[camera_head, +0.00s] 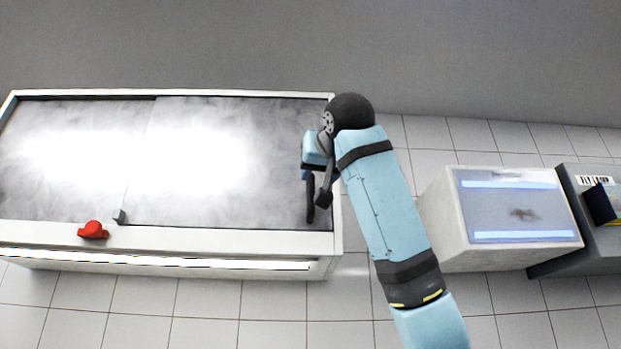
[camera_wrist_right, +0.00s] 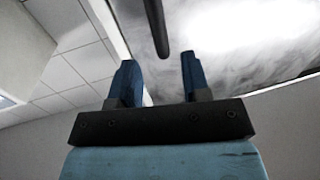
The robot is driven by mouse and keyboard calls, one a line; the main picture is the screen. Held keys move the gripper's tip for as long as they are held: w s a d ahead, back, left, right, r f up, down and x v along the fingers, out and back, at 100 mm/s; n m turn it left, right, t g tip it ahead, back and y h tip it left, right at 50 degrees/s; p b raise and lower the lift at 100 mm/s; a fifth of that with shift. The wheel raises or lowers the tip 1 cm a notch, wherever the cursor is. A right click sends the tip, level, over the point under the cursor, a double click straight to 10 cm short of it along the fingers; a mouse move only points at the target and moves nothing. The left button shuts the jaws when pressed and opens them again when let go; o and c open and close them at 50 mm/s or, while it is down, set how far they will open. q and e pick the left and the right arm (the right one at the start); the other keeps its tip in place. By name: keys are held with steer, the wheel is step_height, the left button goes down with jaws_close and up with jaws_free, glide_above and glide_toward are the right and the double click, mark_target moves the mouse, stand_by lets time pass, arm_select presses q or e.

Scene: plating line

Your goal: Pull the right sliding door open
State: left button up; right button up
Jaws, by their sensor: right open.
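The right sliding door (camera_head: 235,165) is a grey, glossy panel on the white cabinet, meeting the left sliding door (camera_head: 65,160) near the cabinet's middle. A dark bar handle (camera_head: 310,207) stands near the right door's right edge; it also shows in the right wrist view (camera_wrist_right: 155,28). My right gripper (camera_head: 309,177) is over that edge, partly hidden by its own wrist. In the right wrist view, my right gripper (camera_wrist_right: 158,70) is open and empty. The bar lies beyond the fingertips, roughly in line with the gap; contact cannot be told. My left gripper is not in view.
A red knob-like part (camera_head: 93,230) and a small grey block (camera_head: 119,216) sit at the cabinet's front edge. A white unit with a glazed top (camera_head: 510,207) and a dark grey box (camera_head: 590,235) stand to the right. Tiled floor shows in front.

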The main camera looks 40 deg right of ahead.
mark_target(312, 184)
steer(key=p+x, duration=0.2)
steer(key=x, duration=0.4)
steer(key=shift+w+d, duration=0.1)
steer(key=shift+w, duration=0.15)
jaws_close()
